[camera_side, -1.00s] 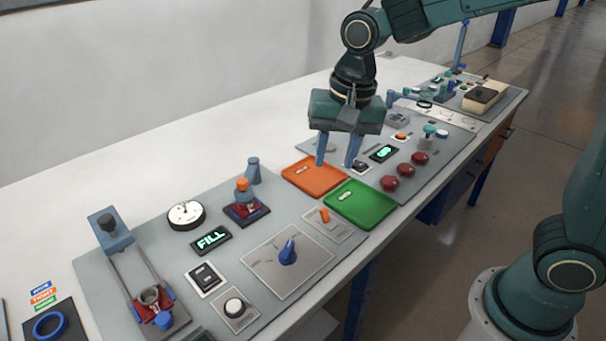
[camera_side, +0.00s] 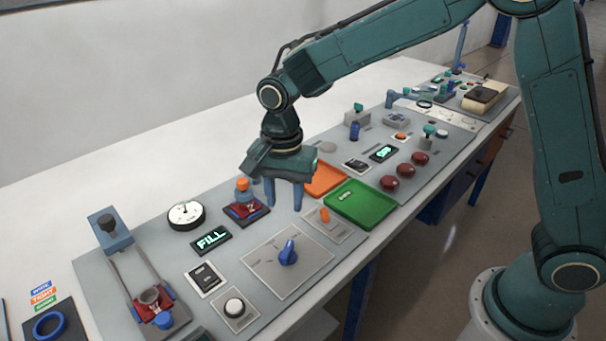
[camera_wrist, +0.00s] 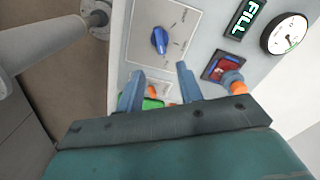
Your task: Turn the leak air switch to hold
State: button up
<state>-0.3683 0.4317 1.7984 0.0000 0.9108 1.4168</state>
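The leak air switch appears to be the blue pointer knob (camera_side: 288,252) on a light square plate (camera_side: 262,262) with printed position marks too small to read. The knob also shows in the wrist view (camera_wrist: 159,40), ahead of my fingers. My gripper (camera_side: 284,200) is above the panel, behind the knob plate and left of the green tray. Its two blue fingers are apart with nothing between them, also in the wrist view (camera_wrist: 158,82). The knob is clear of the fingers.
A lit FILL display (camera_side: 211,240), a round gauge (camera_side: 186,215) and a red-and-blue fixture with an orange top (camera_side: 243,190) are left of my gripper. A small orange lever (camera_side: 324,215), green tray (camera_side: 362,204) and orange tray (camera_side: 328,178) are right.

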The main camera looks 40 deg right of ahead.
aim_at(287, 249)
notch_tip(287, 249, down, 14)
jog(key=shift+r, duration=0.25)
dwell(0.5)
grip_shut()
